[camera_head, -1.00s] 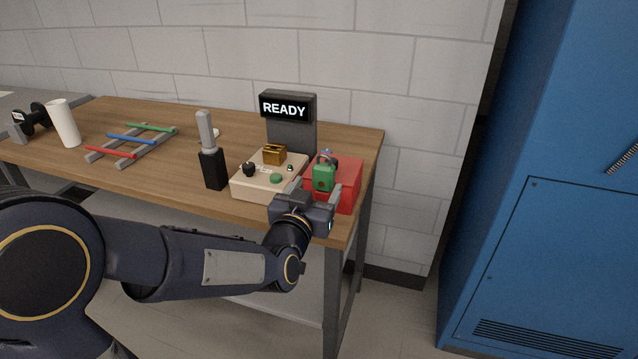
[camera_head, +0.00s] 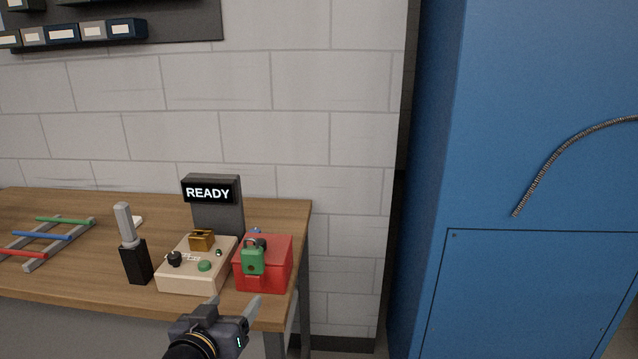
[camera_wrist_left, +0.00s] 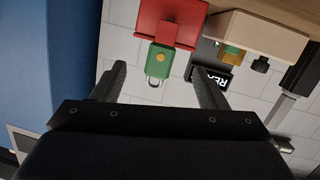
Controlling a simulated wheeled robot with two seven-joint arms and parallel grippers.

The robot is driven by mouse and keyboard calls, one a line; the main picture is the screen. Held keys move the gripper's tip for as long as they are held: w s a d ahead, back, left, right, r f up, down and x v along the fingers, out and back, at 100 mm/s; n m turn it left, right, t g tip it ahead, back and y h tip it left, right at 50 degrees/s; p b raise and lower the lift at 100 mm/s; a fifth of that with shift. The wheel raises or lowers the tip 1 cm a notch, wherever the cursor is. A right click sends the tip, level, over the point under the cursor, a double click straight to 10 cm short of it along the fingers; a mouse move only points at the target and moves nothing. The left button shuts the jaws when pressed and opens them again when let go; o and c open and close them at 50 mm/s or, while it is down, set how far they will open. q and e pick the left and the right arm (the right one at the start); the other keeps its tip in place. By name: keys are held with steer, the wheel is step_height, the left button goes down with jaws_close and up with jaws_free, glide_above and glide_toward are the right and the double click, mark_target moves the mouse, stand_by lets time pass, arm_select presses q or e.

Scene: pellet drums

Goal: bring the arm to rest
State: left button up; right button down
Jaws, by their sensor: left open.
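My left gripper (camera_head: 232,308) is at the front edge of the wooden table, in front of a red box (camera_head: 278,262). Its fingers are apart and nothing is between them. My right gripper is in neither view.
A beige control box (camera_head: 190,280) with knobs stands left of the red box, before a READY display (camera_head: 208,193). A black holder (camera_head: 136,262) with a grey handle and a rack of coloured bars (camera_head: 42,237) are further left. A blue cabinet (camera_head: 540,180) stands right.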

arm_select(q)
steer(key=s+a+f+g+p, duration=0.1)
steer(key=s+g, duration=0.4)
steer(key=s, duration=0.6)
steer(key=s+a+n+g+h+p, duration=0.1)
steer(key=s+g+p, duration=0.2)
steer(key=s, duration=0.9)
steer(key=shift+a+f+n+g+h+p, duration=0.3)
steer(key=shift+f+g+p, duration=0.05)
steer(key=shift+g, duration=0.65)
